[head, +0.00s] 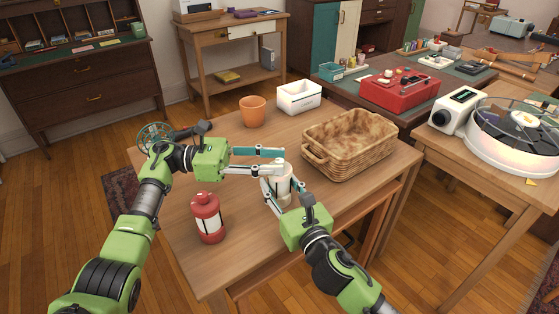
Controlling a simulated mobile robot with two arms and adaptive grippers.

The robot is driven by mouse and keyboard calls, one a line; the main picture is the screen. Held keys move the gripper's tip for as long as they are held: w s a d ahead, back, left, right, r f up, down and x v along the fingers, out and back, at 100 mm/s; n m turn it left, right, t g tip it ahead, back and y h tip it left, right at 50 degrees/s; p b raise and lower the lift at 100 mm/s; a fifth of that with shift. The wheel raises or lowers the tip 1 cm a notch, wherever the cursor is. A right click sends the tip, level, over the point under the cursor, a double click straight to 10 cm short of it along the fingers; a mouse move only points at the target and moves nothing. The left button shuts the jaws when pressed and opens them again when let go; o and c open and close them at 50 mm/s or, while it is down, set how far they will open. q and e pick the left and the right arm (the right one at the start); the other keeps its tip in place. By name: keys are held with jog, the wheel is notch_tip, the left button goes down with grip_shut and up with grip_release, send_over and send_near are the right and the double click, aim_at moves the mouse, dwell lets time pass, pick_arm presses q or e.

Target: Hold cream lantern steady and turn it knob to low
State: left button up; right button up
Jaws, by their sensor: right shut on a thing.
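The cream lantern (284,187) stands upright on the wooden table, partly hidden by the fingers of both grippers. My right gripper (281,184) comes from the front right and is shut on the lantern's body, one finger on each side. My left gripper (281,162) reaches in from the left at the height of the lantern's top. Its two fingers are apart, close to the top; whether they touch it is too small to tell. The knob and its setting cannot be made out.
On the same table (190,255) are a red lantern (208,217) at the front left, an orange pot (252,111), a white box (299,97) and a wicker basket (349,145) to the right. A wire-like round object (155,135) sits at the left edge.

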pick_arm(q)
jog(key=shift+d, duration=0.95)
jog(key=shift+c, duration=0.5)
grip_shut()
jog(key=shift+f+m+g, duration=0.1)
jog(key=shift+m+g, duration=0.5)
jog(key=shift+g, duration=0.3)
